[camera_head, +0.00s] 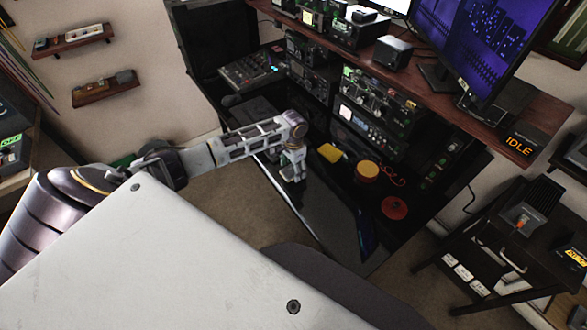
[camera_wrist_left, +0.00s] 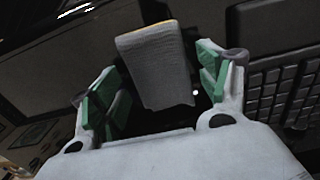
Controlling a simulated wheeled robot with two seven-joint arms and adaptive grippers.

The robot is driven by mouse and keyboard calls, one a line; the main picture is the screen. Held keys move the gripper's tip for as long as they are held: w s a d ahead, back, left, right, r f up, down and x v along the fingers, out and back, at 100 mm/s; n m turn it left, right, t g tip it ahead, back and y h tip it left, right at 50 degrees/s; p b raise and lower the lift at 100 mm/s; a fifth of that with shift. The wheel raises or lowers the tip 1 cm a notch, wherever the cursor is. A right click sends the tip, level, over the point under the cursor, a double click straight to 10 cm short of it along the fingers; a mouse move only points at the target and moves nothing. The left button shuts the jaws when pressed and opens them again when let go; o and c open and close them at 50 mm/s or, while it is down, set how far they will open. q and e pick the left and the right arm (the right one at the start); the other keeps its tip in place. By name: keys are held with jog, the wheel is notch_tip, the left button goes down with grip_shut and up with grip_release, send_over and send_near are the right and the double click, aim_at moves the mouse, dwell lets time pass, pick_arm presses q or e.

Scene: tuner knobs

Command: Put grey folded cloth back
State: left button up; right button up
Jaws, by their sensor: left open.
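My left gripper (camera_head: 293,172) reaches in over the dark desk surface in the head view. In the left wrist view my left gripper (camera_wrist_left: 155,95) is open, with its green-padded fingers spread wide. The grey folded cloth (camera_wrist_left: 157,72) shows between and beyond these fingers as a grey slab with a thin yellow edge at its far end. A gap shows on both sides of it, so the fingers do not grip it. I cannot make the cloth out separately from the gripper in the head view. My right gripper is not in view.
A yellow block (camera_head: 330,152), an orange-topped round thing (camera_head: 367,172) and a red disc (camera_head: 394,208) stand right of the gripper. A keyboard (camera_wrist_left: 275,85) lies close by on the right in the wrist view. Radio units (camera_head: 375,100) rise behind the desk.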

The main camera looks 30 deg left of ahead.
pick_arm(q)
notch_tip(320, 180, up, 12)
dwell(0.6)
